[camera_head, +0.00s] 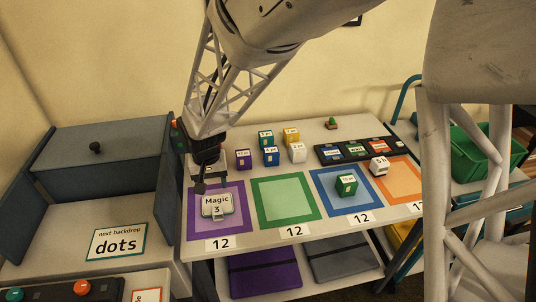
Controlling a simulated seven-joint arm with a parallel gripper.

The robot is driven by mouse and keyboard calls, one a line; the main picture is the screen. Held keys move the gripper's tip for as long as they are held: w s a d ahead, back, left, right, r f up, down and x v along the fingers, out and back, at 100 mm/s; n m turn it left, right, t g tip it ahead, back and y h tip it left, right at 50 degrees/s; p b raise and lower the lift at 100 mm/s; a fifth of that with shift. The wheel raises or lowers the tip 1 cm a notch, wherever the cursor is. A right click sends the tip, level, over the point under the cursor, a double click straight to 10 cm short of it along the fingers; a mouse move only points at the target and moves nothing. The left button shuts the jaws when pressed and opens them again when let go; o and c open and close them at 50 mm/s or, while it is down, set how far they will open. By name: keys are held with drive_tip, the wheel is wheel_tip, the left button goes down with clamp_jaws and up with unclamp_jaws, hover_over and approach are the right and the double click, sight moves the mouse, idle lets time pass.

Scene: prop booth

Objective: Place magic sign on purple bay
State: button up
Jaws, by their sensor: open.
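The magic sign (217,205) is a small white plate reading "Magic 3". It rests on the purple bay (236,230), a purple-framed square at the left end of the table, inside the frame. My gripper (208,188) is open, just above and behind the sign's top edge. Whether its fingers touch the sign I cannot tell. The arm hides part of the table behind the bay.
Green (259,215), blue (325,205) and orange (412,190) bays lie to the right. A green cube (346,185) is on blue, a white block (379,166) by orange. Several small cubes stand behind. A dark tray (357,151) lies at back right.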

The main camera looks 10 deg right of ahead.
drive_tip(key=s+d+r+t, duration=0.1)
drive_tip(key=s+d+r, duration=0.8)
drive_tip(key=s+d, duration=0.2)
drive_tip(key=s+d+r+t, duration=0.1)
drive_tip(key=s+d+r, duration=0.8)
drive_tip(key=s+d, duration=0.2)
drive_tip(key=shift+s+d+t, duration=0.25)
drive_tip(key=shift+s+t, duration=0.05)
drive_tip(key=shift+s, duration=0.4)
